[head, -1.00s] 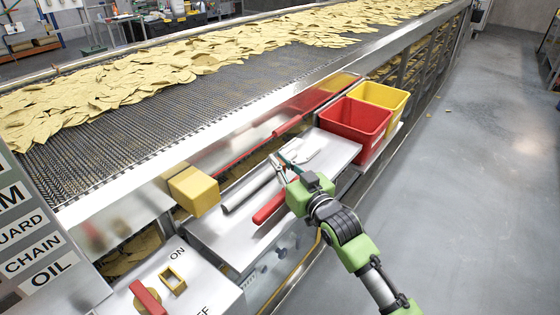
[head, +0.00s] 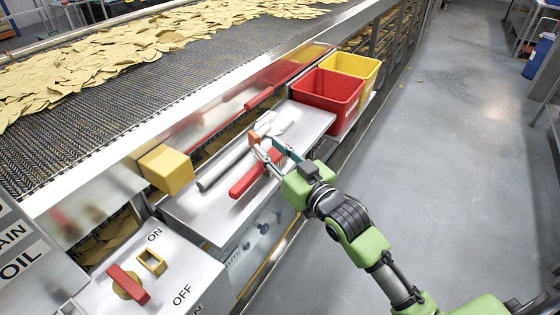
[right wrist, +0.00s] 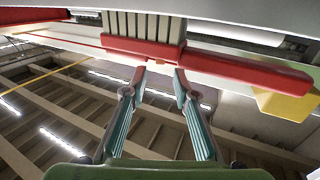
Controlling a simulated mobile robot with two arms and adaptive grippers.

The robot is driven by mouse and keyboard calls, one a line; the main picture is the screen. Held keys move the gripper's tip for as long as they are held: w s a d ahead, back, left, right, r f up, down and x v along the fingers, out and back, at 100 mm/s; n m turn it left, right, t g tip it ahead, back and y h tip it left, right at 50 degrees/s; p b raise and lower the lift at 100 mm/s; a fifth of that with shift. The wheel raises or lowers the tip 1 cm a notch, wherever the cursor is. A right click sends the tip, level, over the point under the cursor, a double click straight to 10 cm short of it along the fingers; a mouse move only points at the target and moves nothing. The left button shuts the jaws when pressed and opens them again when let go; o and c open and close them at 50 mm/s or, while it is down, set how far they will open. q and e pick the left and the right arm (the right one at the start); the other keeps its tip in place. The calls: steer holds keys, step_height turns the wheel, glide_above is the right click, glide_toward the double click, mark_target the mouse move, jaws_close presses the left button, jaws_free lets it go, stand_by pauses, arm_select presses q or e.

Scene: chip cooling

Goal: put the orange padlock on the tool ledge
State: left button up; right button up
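The tool ledge (head: 190,214) is a bare steel shelf along the side of the conveyor, with several tools on it. A small orange thing (head: 253,137), which looks like the padlock, shows at the far side of my right gripper's fingertips. It seems to be on the ledge, but I cannot tell if it touches a finger. My right gripper (head: 268,152) is over the ledge. In the right wrist view its two teal-padded fingers (right wrist: 160,78) stand apart with nothing seen between them. My left gripper is not in view.
On the ledge are a red handle (head: 247,180) and a grey rod (head: 222,170). A red bin (head: 328,92) and a yellow bin (head: 352,67) stand beyond. A yellow box (head: 166,170) and a switch panel (head: 190,272) are nearer.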

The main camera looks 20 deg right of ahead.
steer(key=shift+b+v, duration=0.3)
steer(key=shift+v, duration=1.7)
